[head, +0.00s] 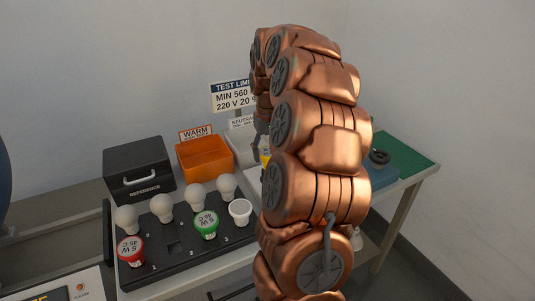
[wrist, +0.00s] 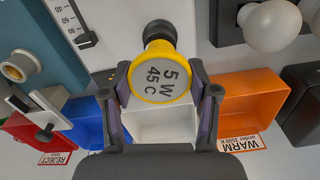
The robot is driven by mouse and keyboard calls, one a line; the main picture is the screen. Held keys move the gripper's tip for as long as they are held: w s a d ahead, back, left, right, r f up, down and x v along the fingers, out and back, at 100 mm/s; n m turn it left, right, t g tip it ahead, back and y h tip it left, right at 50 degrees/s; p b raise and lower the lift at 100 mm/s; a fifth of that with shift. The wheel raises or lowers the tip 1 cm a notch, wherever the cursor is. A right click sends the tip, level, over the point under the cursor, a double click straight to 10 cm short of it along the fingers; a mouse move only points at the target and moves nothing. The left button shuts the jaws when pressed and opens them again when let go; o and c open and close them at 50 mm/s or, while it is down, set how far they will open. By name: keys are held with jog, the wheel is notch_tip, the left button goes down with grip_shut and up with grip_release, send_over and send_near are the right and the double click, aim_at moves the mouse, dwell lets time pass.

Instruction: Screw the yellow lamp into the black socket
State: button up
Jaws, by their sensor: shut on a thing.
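In the wrist view the yellow lamp (wrist: 160,84), a yellow ring around a grey face marked "5 W 45 C", sits between the two fingers of my gripper (wrist: 160,78), which is shut on it. The black socket (wrist: 159,30) shows just beyond the lamp's far side, on a white panel, partly covered by the lamp. I cannot tell whether lamp and socket touch. In the head view only a bit of yellow (head: 265,156) shows beside my arm, which hides the socket and most of the gripper.
An orange WARM bin (wrist: 268,92), white bin (wrist: 160,123), blue bin (wrist: 87,122) and red REJECT bin (wrist: 35,133) stand near the gripper. A black tray (head: 172,243) holds several lamps. A black REFERENCE box (head: 140,165) stands at the back left.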

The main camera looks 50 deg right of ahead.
jog(key=m+b, duration=0.1)
jog(key=m, duration=0.1)
jog(key=m+b, duration=0.2)
jog(key=m, duration=0.1)
jog(key=shift+d+f+m+b, duration=0.1)
jog(key=shift+f+m+b, duration=0.1)
jog(key=shift+m+b, duration=0.1)
jog(key=m+b, duration=0.2)
jog(key=m, duration=0.3)
jog(key=shift+s, duration=0.1)
jog(key=m+b, duration=0.1)
jog(key=m, duration=0.4)
jog(key=shift+r, duration=0.1)
jog(key=m, duration=0.6)
jog(key=o, duration=1)
